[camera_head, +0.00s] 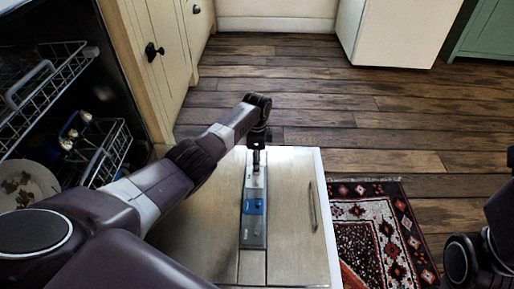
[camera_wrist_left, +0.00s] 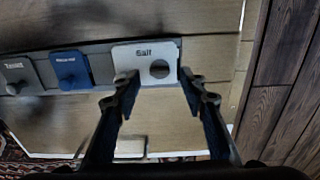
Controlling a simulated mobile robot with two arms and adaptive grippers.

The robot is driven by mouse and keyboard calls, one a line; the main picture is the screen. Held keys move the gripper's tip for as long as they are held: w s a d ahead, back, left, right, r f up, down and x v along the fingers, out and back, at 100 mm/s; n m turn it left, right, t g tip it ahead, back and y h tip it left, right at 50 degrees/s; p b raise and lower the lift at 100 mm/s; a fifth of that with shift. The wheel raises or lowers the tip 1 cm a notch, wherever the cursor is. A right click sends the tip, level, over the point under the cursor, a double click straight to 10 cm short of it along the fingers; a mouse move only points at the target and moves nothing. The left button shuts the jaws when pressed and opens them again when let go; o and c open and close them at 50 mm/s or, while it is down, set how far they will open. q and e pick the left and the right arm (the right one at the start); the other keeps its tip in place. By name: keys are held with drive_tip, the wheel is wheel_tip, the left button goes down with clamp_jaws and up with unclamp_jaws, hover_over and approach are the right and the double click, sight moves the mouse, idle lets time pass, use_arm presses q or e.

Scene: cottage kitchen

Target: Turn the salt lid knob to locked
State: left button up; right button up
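The white salt lid (camera_wrist_left: 125,56) is at the end of a grey panel, with "Salt" printed beside a dark round knob (camera_wrist_left: 159,69). Which way the knob is turned is too blurred to tell. My left gripper (camera_wrist_left: 159,80) is open, its two fingertips apart at either side of the knob, near the lid's edge. I cannot tell whether they touch the lid. In the head view my left gripper (camera_head: 256,158) points down over the far end of the panel and partly hides the lid. Only dark parts of my right arm show at the right edge.
The panel (camera_head: 253,240) also holds a blue lid (camera_wrist_left: 71,70) and a grey lid (camera_wrist_left: 20,74). It lies in an open, lowered door (camera_head: 295,215) with a handle. Wire racks with dishes (camera_head: 100,150) are at left. A patterned rug (camera_head: 380,225) lies at right.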

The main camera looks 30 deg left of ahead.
use_arm(q)
wheel_tip(320, 180, up, 10)
idle(0.3)
drive_tip(key=shift+f, duration=0.15)
